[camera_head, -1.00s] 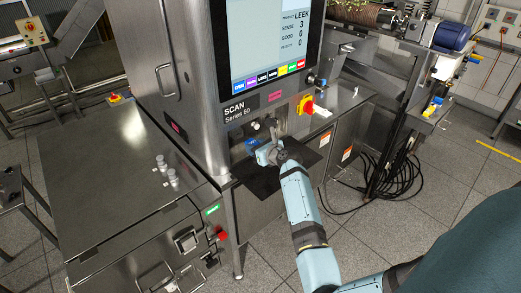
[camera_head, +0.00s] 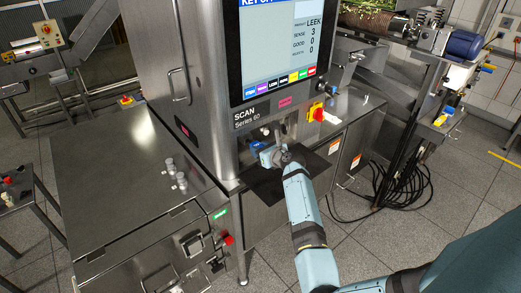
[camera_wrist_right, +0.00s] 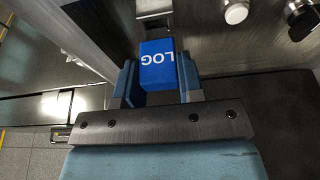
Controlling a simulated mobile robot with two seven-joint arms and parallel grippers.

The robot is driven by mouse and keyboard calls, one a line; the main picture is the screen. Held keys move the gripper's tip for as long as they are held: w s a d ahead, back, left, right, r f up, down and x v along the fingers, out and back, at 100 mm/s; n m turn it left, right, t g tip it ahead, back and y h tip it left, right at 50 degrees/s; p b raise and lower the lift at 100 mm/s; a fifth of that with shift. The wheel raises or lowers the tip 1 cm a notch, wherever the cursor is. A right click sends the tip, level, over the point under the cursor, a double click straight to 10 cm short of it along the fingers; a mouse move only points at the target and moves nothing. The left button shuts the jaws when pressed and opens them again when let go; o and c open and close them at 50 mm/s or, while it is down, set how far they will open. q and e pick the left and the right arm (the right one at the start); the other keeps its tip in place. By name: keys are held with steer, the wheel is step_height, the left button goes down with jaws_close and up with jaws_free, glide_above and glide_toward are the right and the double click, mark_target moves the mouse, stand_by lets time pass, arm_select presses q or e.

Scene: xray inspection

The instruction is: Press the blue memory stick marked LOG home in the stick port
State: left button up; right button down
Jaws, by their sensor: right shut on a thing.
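The blue memory stick (camera_wrist_right: 158,64) shows in the right wrist view with LOG in white on its face, upside down in the picture. My right gripper (camera_wrist_right: 158,84) is shut on it, with one finger on each side. In the head view my right gripper (camera_head: 268,156) is close against the recess below the SCAN Series 60 label. A pale metal part (camera_wrist_right: 153,9) lies just beyond the stick's far end in the wrist view. I cannot tell whether it belongs to the stick or the port, or how deep the stick sits. My left gripper is not in view.
The cabinet (camera_head: 206,90) carries a lit screen (camera_head: 275,50) above the recess. A red and yellow switch (camera_head: 317,113) is to the right. Round metal knobs (camera_wrist_right: 236,12) show near the stick. A dark mat (camera_head: 268,185) lies below the gripper. The left steel top (camera_head: 115,190) is mostly clear.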

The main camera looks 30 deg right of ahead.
steer(key=shift+w+a, duration=0.1)
steer(key=shift+w, duration=1.1)
stand_by(2.0)
steer(key=shift+w+r, duration=0.1)
steer(key=shift+r, duration=0.05)
stand_by(1.0)
steer(key=c, duration=0.8)
jaws_free()
steer(key=shift+o, duration=0.7)
steer(key=shift+w, duration=0.1)
